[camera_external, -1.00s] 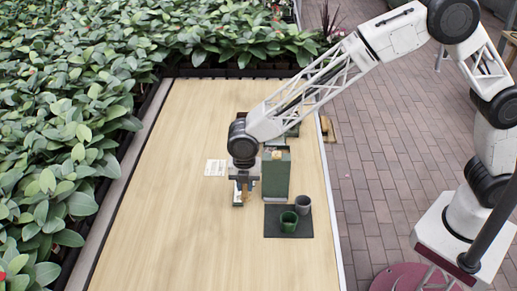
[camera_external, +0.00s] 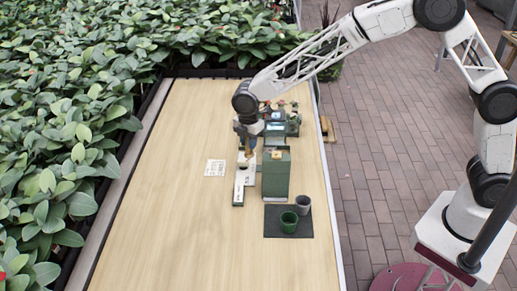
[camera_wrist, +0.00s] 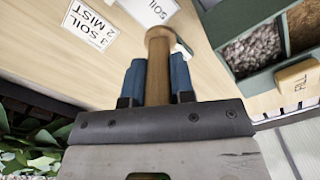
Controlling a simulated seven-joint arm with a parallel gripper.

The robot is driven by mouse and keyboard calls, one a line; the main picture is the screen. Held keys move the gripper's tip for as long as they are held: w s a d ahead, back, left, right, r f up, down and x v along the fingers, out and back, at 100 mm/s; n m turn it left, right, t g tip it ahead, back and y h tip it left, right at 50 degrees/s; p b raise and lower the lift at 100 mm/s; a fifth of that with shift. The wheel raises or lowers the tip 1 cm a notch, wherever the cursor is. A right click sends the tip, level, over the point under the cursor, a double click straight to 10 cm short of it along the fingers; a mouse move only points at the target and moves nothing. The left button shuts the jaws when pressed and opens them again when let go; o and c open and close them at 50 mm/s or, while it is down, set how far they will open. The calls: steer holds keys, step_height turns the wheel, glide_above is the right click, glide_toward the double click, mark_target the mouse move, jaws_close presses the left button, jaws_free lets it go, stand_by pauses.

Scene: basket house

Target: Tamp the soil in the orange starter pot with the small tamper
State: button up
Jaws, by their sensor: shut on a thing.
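My gripper (camera_external: 247,150) is over the table, left of the green bin. In the wrist view its blue fingertips (camera_wrist: 159,80) are shut on a wooden tamper (camera_wrist: 159,65), whose rounded end points away from the wrist camera. I cannot make out an orange starter pot in either view. A green pot (camera_external: 289,221) and a grey pot (camera_external: 303,204) stand on a dark mat (camera_external: 273,231). No soil surface in a pot is clear enough to tell.
A green bin (camera_external: 275,178) with gravel and brown fill (camera_wrist: 250,50) stands right of my gripper. A white strip (camera_external: 240,186) lies below it, and a printed card (camera_external: 215,168) lies left. Green equipment (camera_external: 290,122) is behind. The table's front left is clear.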

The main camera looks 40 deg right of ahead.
steer(key=s+d+n, duration=0.2)
steer(key=d+n, duration=0.4)
steer(key=d, duration=0.6)
steer(key=shift+r+n, duration=0.3)
steer(key=shift+r, duration=0.15)
steer(key=shift+s+f, duration=0.1)
steer(key=shift+f, duration=0.1)
steer(key=shift+f, duration=2.15)
steer(key=shift+f, duration=0.9)
stand_by(3.1)
